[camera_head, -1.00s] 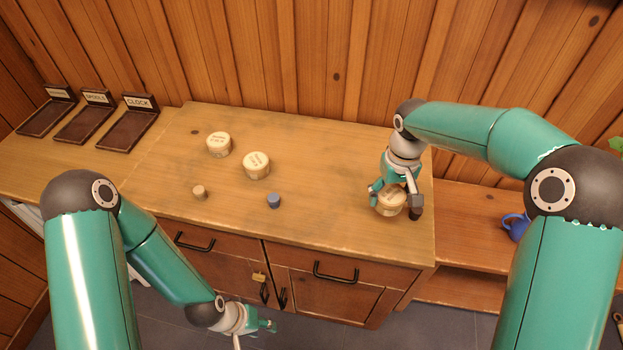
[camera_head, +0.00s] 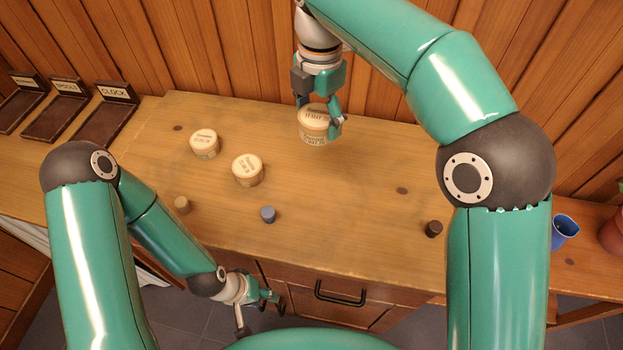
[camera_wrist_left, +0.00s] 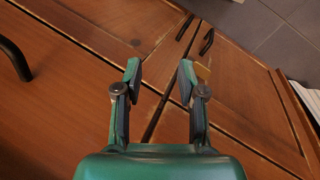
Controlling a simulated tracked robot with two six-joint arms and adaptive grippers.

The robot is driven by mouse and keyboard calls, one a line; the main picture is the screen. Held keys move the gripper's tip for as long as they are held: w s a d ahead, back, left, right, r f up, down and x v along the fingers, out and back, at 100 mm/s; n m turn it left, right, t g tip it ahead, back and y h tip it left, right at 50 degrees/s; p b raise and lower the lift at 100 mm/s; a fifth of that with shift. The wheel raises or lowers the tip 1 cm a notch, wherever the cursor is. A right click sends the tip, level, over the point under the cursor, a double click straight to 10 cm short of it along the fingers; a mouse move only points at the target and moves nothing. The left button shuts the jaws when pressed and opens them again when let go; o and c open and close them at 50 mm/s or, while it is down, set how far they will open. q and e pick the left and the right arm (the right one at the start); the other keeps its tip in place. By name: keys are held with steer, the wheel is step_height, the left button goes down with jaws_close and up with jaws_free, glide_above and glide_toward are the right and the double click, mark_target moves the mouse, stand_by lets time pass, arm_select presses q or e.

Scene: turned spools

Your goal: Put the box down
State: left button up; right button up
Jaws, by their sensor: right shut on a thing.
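My right gripper (camera_head: 320,112) is shut on a round cream box (camera_head: 314,131) with printed lettering, over the back middle of the counter. The box looks raised above the wood, though its exact height is hard to tell. Two similar round boxes stand to its left on the counter, one further back (camera_head: 205,143) and one nearer (camera_head: 247,170). My left gripper (camera_head: 260,312) is low in front of the cabinet doors. In the left wrist view its two fingers (camera_wrist_left: 160,80) are apart with nothing between them.
Three dark trays with signs stand at the left; one reads CLOCK (camera_head: 108,122). Small spools stand on the counter (camera_head: 330,190): a tan one (camera_head: 182,205), a blue one (camera_head: 268,214) and a dark one (camera_head: 433,229). A blue cup (camera_head: 565,231) is at right. The counter's middle right is clear.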

steer(key=b, duration=0.2)
glide_above(314, 189)
step_height(314, 189, down, 14)
steer(key=shift+f, duration=2.85)
steer(key=o, duration=1.1)
step_height(314, 189, up, 12)
steer(key=shift+r+p, duration=0.1)
steer(key=shift+p, duration=0.3)
